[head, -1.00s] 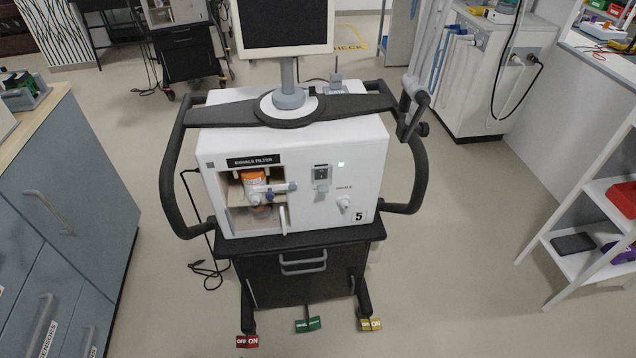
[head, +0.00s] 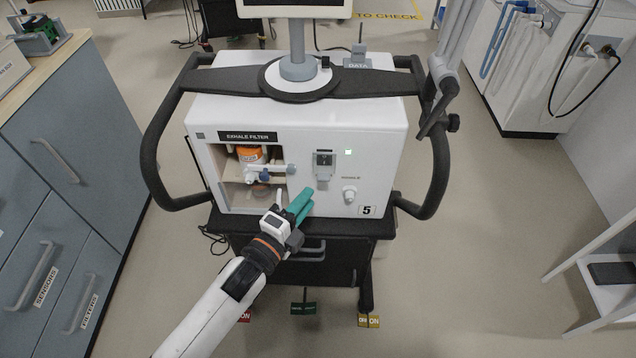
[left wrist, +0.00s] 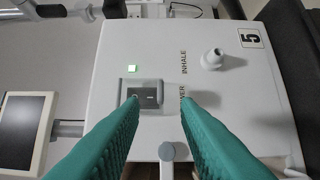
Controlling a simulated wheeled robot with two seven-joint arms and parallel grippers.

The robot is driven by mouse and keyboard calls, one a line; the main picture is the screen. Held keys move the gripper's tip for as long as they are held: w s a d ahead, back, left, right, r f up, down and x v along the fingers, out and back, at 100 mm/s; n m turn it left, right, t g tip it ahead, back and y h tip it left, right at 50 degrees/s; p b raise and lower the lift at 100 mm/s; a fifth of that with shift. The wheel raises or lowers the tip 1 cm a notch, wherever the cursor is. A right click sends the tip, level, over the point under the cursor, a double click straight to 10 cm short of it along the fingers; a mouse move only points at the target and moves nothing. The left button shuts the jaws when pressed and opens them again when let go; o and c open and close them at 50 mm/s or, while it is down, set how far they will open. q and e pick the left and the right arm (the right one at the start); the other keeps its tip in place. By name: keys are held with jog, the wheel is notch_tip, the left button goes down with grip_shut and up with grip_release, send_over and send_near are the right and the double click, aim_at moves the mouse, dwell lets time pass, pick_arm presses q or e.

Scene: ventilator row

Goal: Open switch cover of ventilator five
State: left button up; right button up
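Ventilator five is a white box (head: 385,145) on a dark cart, with a "5" label (head: 367,211). Its power switch cover (head: 324,165) is a small clear-and-grey housing on the front face, left of the inhale port. In the left wrist view the cover (left wrist: 143,94) shows over a dark switch and looks closed. My left gripper (head: 307,197) has green fingers and is just below the cover in the head view. In the left wrist view the fingers (left wrist: 160,103) are apart with nothing between them; the left tip overlaps the cover's edge. Contact cannot be told. My right gripper is out of view.
The exhale filter bay (head: 255,170) with an orange-topped filter is left of the cover. The inhale port (head: 350,194) sticks out below right. Black side handles (head: 150,150) flank the unit.

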aim_at(322, 181)
pick_arm(q)
jog(key=x, duration=0.5)
jog(key=shift+w+d, duration=0.15)
jog(key=shift+w, duration=0.2)
grip_shut()
